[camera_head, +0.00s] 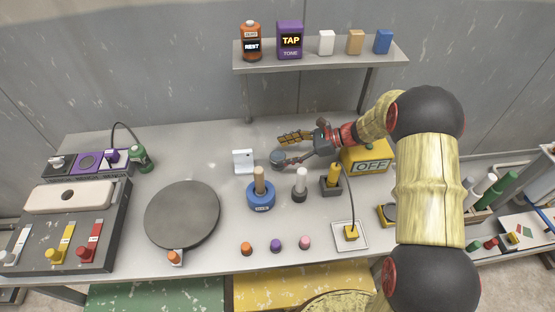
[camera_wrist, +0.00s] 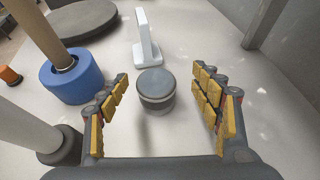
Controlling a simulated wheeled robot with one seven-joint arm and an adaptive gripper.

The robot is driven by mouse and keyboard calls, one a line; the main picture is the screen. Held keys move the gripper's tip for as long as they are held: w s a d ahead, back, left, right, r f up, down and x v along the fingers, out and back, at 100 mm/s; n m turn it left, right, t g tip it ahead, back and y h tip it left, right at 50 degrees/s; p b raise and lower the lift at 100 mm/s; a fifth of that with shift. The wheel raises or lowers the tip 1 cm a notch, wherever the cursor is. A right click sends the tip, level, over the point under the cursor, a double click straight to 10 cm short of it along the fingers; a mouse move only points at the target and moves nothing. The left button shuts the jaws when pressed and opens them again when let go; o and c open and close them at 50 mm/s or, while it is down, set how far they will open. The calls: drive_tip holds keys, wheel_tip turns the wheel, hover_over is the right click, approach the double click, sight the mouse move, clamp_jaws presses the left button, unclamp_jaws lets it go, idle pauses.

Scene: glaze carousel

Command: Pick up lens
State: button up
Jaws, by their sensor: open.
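A short round grey piece with a blue-grey top, which looks like the lens (camera_wrist: 155,88), stands on the table between my fingers in the wrist view. In the head view the lens (camera_head: 277,157) is small and partly covered by a finger. My gripper (camera_wrist: 160,82) is open, with one yellow-padded finger on each side of the lens and a visible gap to each. In the head view my gripper (camera_head: 284,148) reaches in from the right, low over the table.
A white upright stand (camera_wrist: 146,38) is just beyond the lens. A blue-based post (camera_head: 261,195), a white post (camera_head: 300,183) and a dark holder with a yellow post (camera_head: 332,182) stand in front.

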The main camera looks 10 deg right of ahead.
sight(267, 165)
drive_tip(key=x, duration=0.2)
drive_tip(key=shift+a+f+b, duration=0.25)
drive_tip(key=shift+b, duration=0.1)
drive_tip(key=x, duration=0.1)
drive_tip(key=b+x, duration=0.1)
drive_tip(key=x, duration=0.1)
drive_tip(key=b+x, duration=0.1)
drive_tip(key=x, duration=0.1)
drive_tip(key=shift+s+f, duration=0.3)
drive_tip(key=shift+f, duration=0.1)
drive_tip(key=shift+d, duration=0.1)
drive_tip(key=c, duration=0.3)
drive_tip(key=c, duration=1.2)
drive_tip(key=shift+c, duration=0.2)
